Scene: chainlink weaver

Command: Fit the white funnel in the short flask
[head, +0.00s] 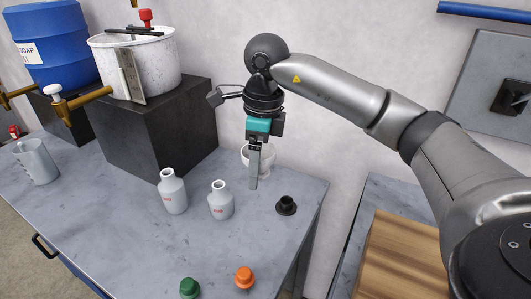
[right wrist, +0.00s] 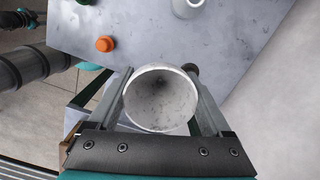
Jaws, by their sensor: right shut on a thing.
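The white funnel (head: 245,156) is partly hidden behind my right gripper (head: 254,184) in the head view. In the right wrist view the funnel's wide round mouth (right wrist: 160,100) shows between the two fingers, which are shut on it. It is held up, apart from the flasks.
A black flanged piece (head: 286,206) sits near the bench's right edge. An orange cap (head: 245,278) and a green cap (head: 189,288) lie near the front. A dark block (head: 160,120) carries a white pot (head: 150,66). A grey jug (head: 36,162) stands far left.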

